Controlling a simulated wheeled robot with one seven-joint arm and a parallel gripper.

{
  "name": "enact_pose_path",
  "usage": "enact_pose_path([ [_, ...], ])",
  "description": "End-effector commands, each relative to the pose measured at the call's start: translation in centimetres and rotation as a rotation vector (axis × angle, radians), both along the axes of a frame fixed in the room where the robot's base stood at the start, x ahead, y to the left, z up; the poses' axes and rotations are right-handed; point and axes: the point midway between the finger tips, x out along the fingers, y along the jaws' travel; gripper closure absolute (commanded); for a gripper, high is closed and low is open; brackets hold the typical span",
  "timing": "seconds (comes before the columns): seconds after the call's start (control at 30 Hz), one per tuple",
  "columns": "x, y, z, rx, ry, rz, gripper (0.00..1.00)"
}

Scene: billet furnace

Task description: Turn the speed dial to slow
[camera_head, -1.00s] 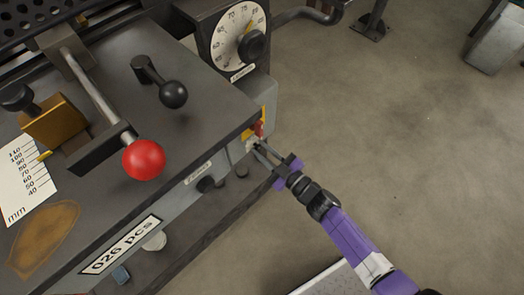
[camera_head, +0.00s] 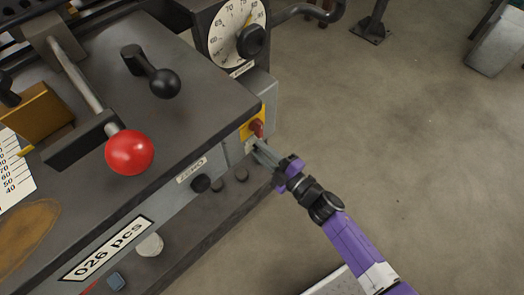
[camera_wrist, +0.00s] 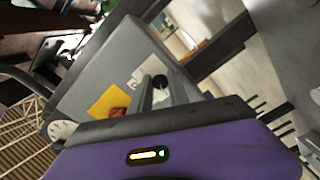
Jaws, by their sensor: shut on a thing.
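A small black dial knob (camera_wrist: 160,81) sits on a pale plate on the machine's end panel in the wrist view. My gripper (camera_wrist: 160,84) has its two grey fingers on either side of this knob and is shut on it. In the head view my gripper (camera_head: 258,149) reaches the pale plate below the yellow plate, and its fingers hide the knob. Any slow or fast marks are too small to read.
A red switch (camera_head: 257,128) on a yellow plate (camera_head: 247,129) is close above my fingers. A large round numbered dial (camera_head: 237,32) with a black knob is above. A red ball lever (camera_head: 129,153) stands left on the machine top.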

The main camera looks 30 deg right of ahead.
Motion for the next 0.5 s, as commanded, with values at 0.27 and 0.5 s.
enact_pose_path([
  [0.27,-0.05,0.09,0.0,-0.012,-0.003,0.002,1.0],
  [0.5,-0.05,0.1,-0.01,-0.011,-0.003,0.002,0.67],
])
